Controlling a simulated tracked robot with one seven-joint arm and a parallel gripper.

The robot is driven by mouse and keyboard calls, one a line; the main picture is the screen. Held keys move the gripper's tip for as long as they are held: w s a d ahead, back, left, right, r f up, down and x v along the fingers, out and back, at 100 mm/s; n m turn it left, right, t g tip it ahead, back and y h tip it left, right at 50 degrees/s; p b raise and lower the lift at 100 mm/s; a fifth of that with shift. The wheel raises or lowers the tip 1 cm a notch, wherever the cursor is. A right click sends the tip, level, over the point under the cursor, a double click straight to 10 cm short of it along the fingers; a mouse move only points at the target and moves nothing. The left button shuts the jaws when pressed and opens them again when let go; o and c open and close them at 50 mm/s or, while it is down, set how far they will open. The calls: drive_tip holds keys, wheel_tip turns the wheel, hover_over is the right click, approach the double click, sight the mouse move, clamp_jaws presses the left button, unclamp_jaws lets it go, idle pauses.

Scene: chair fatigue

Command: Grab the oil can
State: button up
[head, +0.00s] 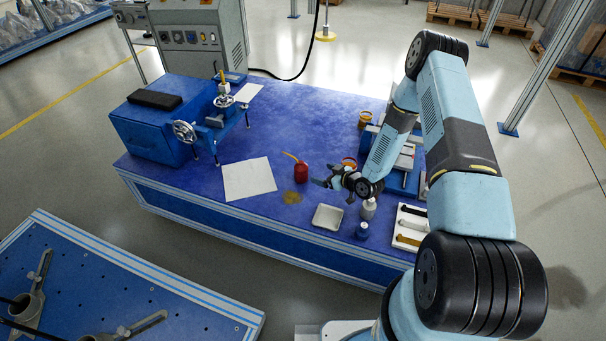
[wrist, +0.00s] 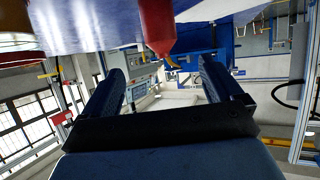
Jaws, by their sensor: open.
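The oil can (head: 301,172) is a small red can with a yellow spout that points up and left. It stands upright on the blue workbench (head: 300,105) beside a yellowish stain. My gripper (head: 322,183) is just to the right of the can in the head view, apart from it. In the wrist view, the red can (wrist: 158,25) hangs from the top edge, upside down in the picture, beyond the two fingers. My gripper (wrist: 162,80) is open there with nothing between its fingers.
A white cloth or sheet (head: 248,179) lies left of the can. A white tray (head: 327,217), bottles (head: 368,208) and a tool tray (head: 410,227) are near the front right. A blue machine with a handwheel (head: 184,131) stands at the left. Bare bench lies behind the can.

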sight(301, 169)
drive_tip(key=x, duration=0.8)
drive_tip(key=shift+s+a+f, duration=0.2)
drive_tip(key=shift+f, duration=0.15)
drive_tip(key=shift+x, duration=2.85)
drive_tip(key=shift+d+f, duration=0.1)
drive_tip(key=shift+f, duration=0.05)
drive_tip(key=shift+c, duration=0.4)
drive_tip(key=c, duration=1.3)
drive_tip(key=shift+w, duration=0.1)
